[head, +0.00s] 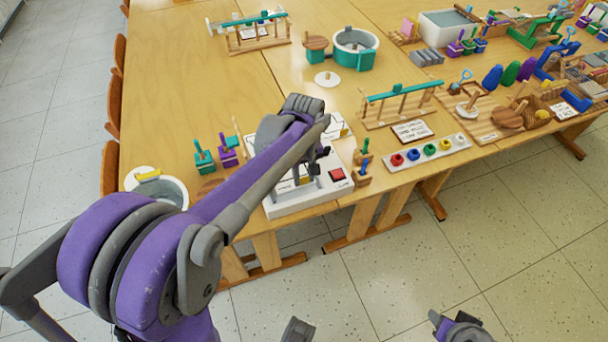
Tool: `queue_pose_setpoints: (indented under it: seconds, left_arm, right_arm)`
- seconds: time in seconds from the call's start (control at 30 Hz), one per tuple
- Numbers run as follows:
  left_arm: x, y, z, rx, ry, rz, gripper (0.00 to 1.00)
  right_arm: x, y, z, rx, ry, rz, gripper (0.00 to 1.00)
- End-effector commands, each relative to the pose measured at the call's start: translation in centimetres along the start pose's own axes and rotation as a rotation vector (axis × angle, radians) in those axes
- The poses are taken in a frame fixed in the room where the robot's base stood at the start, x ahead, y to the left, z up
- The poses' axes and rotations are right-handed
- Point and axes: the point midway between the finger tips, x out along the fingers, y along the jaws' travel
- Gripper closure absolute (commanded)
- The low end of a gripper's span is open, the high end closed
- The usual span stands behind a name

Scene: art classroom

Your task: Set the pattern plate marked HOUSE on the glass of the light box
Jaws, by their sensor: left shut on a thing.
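The white light box (290,205) stands at the table's near edge, with a red button (337,174) on its right part. My left arm reaches over it and hides much of its top. My left gripper (312,172) is low over the box, shut on a thin pattern plate that is mostly hidden by the gripper and arm. I cannot read its marking, nor tell whether it touches the glass. A purple and grey part of my right arm (458,328) shows at the bottom right; its fingers cannot be made out.
A grey-white tub (160,186) and teal and purple stamps (204,158) stand left of the box. Small wooden blocks with pegs (362,165) are close on its right, then a strip of coloured knobs (428,150). A pale card (340,130) lies behind. Bare tabletop is farther back.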

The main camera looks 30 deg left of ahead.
Motion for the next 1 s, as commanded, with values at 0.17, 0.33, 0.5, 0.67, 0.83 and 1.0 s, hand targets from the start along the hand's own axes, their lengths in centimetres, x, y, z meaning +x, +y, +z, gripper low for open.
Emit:
queue_pose_setpoints:
  seconds: [0.17,0.33,0.5,0.67,0.83,1.0]
  left_arm:
    - [0.0,0.0,0.0,0.0,0.0,0.0,1.0]
    - [0.2,0.0,0.0,0.0,0.0,0.0,1.0]
    - [0.7,0.0,0.0,0.0,0.0,0.0,1.0]
    - [1.1,0.0,0.0,0.0,0.0,0.0,1.0]
    - [1.6,0.0,0.0,0.0,0.0,0.0,1.0]
    - [1.6,0.0,0.0,0.0,0.0,0.0,1.0]
  right_arm:
    - [0.0,0.0,0.0,0.0,0.0,0.0,0.5]
    - [0.1,0.0,0.1,0.0,0.0,0.0,0.5]
    - [0.4,0.0,0.3,0.0,-0.002,0.0,0.5]
    - [0.7,0.0,0.5,0.0,-0.003,0.0,0.5]
    - [1.0,0.0,0.6,0.0,-0.004,0.0,0.5]
    - [1.0,0.0,0.6,0.0,-0.004,0.0,0.5]
